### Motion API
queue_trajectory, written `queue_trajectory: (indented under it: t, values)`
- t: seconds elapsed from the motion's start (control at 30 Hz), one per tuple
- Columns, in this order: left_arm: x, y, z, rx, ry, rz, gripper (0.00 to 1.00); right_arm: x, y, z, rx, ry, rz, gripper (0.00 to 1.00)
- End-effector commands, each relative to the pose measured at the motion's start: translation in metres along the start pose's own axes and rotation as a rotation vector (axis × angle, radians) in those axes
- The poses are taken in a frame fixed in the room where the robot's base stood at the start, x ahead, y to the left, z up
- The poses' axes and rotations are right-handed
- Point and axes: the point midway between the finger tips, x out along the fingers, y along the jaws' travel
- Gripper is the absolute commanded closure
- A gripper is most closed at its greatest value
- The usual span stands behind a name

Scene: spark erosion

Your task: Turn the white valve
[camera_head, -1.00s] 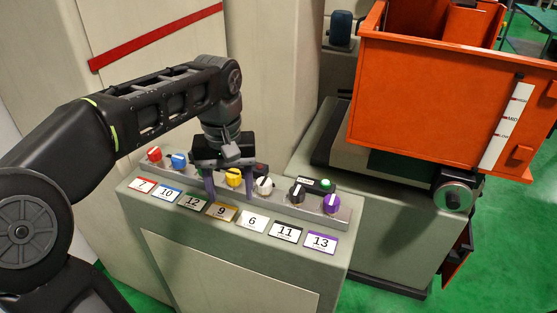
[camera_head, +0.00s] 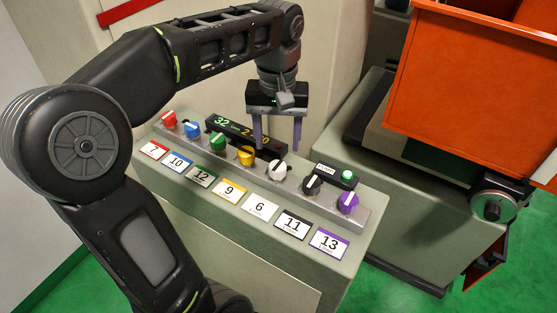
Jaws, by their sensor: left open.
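The white valve (camera_head: 277,171) is a round knob in the row on the grey panel, between the yellow knob (camera_head: 246,155) and the black knob (camera_head: 312,184). A card reading 6 (camera_head: 260,206) lies in front of it. My left gripper (camera_head: 278,148) is open, pointing down, with its two purple fingers above and behind the white knob. The fingers look apart from the knob, with nothing between them. My right gripper is not in view.
Red (camera_head: 169,119), blue (camera_head: 192,130) and green (camera_head: 216,141) knobs stand left in the row, a purple knob (camera_head: 347,203) at the right end. A small display (camera_head: 232,128) and a green button (camera_head: 348,174) sit behind. An orange bin (camera_head: 480,90) stands at the right.

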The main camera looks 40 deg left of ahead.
Motion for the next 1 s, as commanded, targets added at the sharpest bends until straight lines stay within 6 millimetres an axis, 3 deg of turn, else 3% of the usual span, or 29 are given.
queue_trajectory:
  t: [0.5, 0.87, 1.0]
  values:
    - [0.067, 0.000, 0.000, -0.001, -0.002, -0.002, 0.42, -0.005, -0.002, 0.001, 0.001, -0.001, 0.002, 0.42]
    - [0.075, 0.000, 0.000, 0.000, 0.000, 0.000, 0.42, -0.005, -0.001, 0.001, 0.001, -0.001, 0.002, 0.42]
    - [0.075, 0.000, 0.000, 0.000, 0.000, 0.000, 0.52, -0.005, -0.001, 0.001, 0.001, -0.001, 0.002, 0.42]
